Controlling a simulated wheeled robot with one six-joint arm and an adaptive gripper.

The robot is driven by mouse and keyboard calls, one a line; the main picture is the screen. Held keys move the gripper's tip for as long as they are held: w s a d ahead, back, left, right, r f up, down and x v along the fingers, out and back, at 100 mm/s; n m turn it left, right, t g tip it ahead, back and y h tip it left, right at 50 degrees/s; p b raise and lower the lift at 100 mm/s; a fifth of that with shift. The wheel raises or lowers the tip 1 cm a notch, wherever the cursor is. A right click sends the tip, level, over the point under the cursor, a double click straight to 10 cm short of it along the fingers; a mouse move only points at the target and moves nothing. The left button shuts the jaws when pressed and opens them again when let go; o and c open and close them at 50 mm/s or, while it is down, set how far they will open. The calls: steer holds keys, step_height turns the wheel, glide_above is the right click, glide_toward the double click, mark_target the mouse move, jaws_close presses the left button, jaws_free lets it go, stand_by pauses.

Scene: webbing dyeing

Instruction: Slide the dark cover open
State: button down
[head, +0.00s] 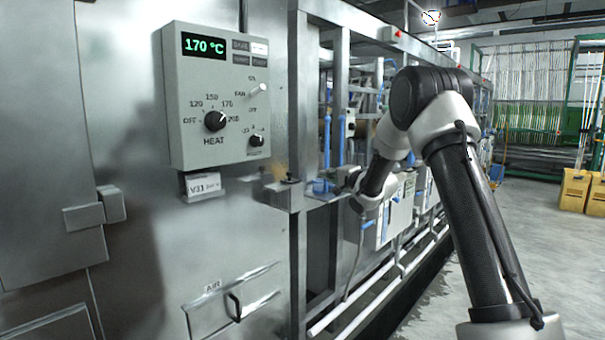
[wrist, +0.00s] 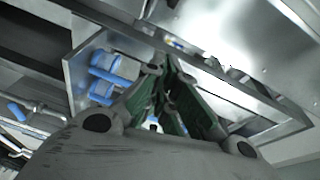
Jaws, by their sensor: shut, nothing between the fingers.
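My gripper (head: 341,186) is at the steel frame of the machine, next to a small ledge with a blue fitting (head: 322,186). In the wrist view its green-padded fingers (wrist: 161,70) come together at the tips, with nothing visible between them. I cannot pick out the dark cover for certain in either view. A dark flat surface (wrist: 28,42) shows at the upper left of the wrist view, apart from the fingers; I cannot tell whether it is the cover.
A control box (head: 215,95) reading 170 °C is on the steel wall at the left. Steel posts (head: 299,110) and blue pipes stand close around my gripper. Blue-and-white fittings (wrist: 112,68) sit left of the fingers. The floor (head: 540,250) at the right is open.

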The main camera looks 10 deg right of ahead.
mark_target(290, 175)
stand_by(0.3)
steer(key=w+a+f, duration=0.1)
steer(key=w+a, duration=0.6)
steer(key=w, duration=0.1)
steer(key=shift+w+a, duration=0.25)
steer(key=shift+a, duration=0.15)
steer(key=s+a, duration=0.1)
steer(key=a, duration=0.1)
steer(key=s+a, duration=0.3)
steer(key=shift+s+a, duration=0.1)
steer(key=shift+a, duration=0.25)
